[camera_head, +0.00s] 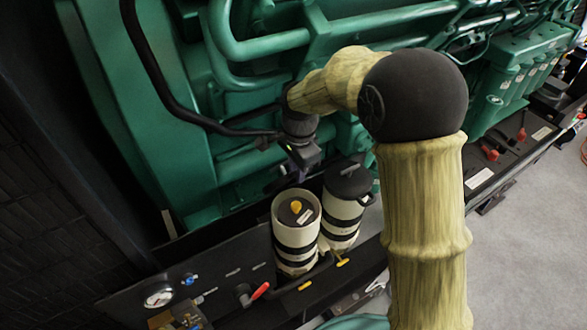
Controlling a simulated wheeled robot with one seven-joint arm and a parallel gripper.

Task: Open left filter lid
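Two cream filter canisters with black bands stand side by side on the genset's base. The left filter (296,242) shows a cream rim around a dark round top with a yellow mark and a white label; no black lid is seen over it. The right filter (341,222) has a black lid (349,181) with a handle at its right side. My gripper (302,170) is above and behind the two filters, apart from the left one as far as I can see. Its fingers are small and dark, and their opening is not clear.
The green engine (230,100) with pipes and a black hose fills the space behind. A panel with a gauge (158,297) and a red-handled valve (260,290) lies at the front left. Yellow handles (304,286) sit below the filters. Grey floor (530,240) is clear at right.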

